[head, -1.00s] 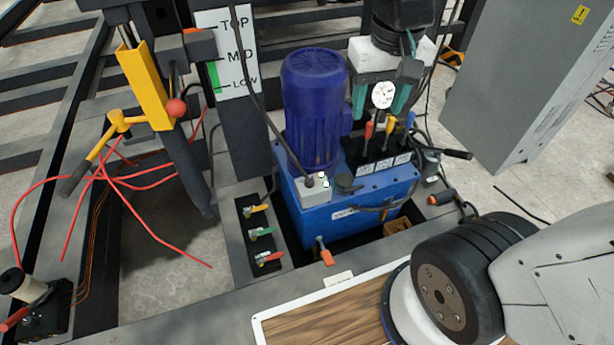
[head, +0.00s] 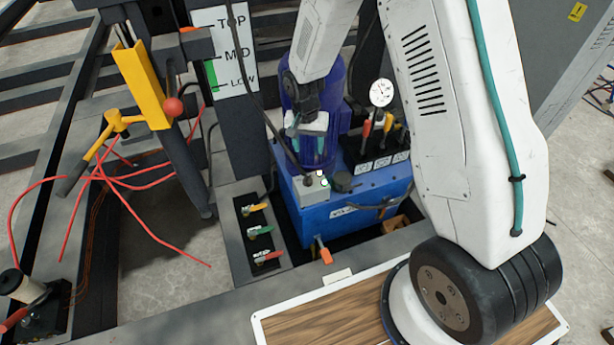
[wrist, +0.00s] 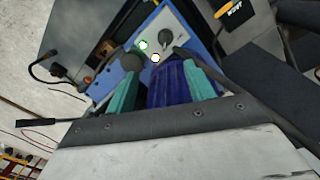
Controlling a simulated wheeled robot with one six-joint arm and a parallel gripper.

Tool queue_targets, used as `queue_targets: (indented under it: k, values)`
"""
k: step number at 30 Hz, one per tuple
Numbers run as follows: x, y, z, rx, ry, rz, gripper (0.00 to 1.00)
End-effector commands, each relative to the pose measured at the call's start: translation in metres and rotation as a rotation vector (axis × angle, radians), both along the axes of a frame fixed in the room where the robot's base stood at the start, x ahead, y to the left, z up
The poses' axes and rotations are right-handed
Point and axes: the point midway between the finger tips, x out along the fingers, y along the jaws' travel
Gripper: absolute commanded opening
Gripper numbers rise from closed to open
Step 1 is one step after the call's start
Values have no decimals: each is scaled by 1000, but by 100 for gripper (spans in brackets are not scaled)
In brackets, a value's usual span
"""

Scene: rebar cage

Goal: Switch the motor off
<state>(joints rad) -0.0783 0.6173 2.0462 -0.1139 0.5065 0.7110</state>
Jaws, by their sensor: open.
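The dark blue motor (head: 338,121) stands upright on the blue hydraulic unit (head: 370,205), partly hidden by my arm. A small grey switch box (head: 311,190) sits at its foot, with two small pale, bright buttons on it. In the wrist view the box (wrist: 178,22) shows a dark round knob (wrist: 165,38) and the two bright buttons (wrist: 149,52). My gripper (head: 304,146) is in front of the motor, above the box. Its teal fingers (wrist: 163,82) are apart, with the motor's blue body visible between them. Nothing is held.
Three coloured valve handles (head: 262,233) sit left of the unit. More levers (head: 377,135) and a round gauge (head: 381,92) stand at its back right. A yellow lever post (head: 142,85) with red cables is at the left. A wooden board (head: 330,318) lies in front.

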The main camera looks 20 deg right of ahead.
Motion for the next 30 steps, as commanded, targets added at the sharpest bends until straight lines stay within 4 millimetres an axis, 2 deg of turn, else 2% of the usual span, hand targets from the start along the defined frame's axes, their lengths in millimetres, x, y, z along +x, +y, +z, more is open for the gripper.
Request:
queue_targets:
  k: [1, 3, 6, 14, 24, 30]
  values:
    - [2, 2, -20, -1, 8, -11, 53]
    - [4, 3, -39, -1, 10, -28, 53]
    - [6, 5, -59, 0, 12, -45, 53]
    - [6, 5, -88, 0, 15, -58, 53]
    - [4, 2, -139, -1, 15, -58, 53]
    - [4, 2, -150, 0, 12, -58, 53]
